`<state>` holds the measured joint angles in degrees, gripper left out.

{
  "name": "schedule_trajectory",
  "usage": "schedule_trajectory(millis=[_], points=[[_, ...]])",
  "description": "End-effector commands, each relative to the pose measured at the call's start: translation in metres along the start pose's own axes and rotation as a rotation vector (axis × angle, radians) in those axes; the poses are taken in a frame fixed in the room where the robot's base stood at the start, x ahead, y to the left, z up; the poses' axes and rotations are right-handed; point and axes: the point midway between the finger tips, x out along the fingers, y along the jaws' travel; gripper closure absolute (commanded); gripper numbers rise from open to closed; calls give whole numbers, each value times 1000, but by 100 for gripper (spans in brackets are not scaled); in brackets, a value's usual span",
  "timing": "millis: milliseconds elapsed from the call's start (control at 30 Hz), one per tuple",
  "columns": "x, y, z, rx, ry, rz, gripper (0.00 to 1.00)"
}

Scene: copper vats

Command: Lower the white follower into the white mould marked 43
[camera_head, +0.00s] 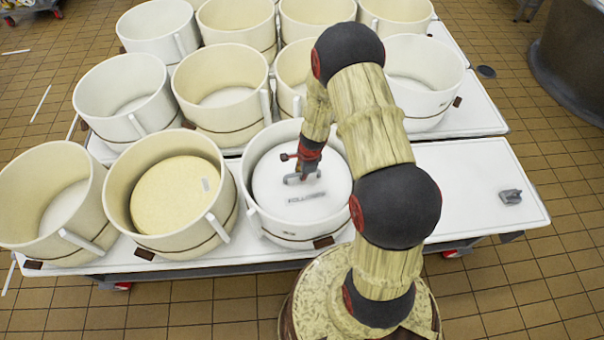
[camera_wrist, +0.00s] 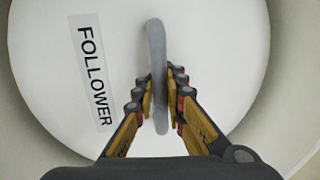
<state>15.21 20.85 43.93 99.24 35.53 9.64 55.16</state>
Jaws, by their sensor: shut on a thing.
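The white follower (camera_head: 270,195) is a round disc with a grey bar handle and a label reading FOLLOWER. It shows inside the rim of a white mould (camera_head: 247,205) at the front of the table, with white mould wall around it. My gripper (camera_head: 304,178) is shut on the handle, and the wrist view shows the fingers (camera_wrist: 160,100) on both sides of the grey handle (camera_wrist: 156,60). In the wrist view the follower (camera_wrist: 215,40) fills most of the picture, with the mould wall (camera_wrist: 285,100) at the right. The mould's number is too small to read.
A cream mould (camera_head: 122,190) with a yellowish disc inside stands to the left. Several other moulds, white and cream, crowd the tables behind. The white table (camera_head: 465,190) is clear at the right, except for a small grey object (camera_head: 510,196). A dark vat (camera_head: 575,60) stands far right.

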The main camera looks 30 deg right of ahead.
Motion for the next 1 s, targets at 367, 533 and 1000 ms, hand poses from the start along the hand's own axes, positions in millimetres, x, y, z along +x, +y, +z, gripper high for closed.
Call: schedule_trajectory(millis=[367,533,1000], points=[[3,-2,0,0,0,-4,100],[5,-1,0,0,0,-4,100],[5,-1,0,0,0,-3,77]])
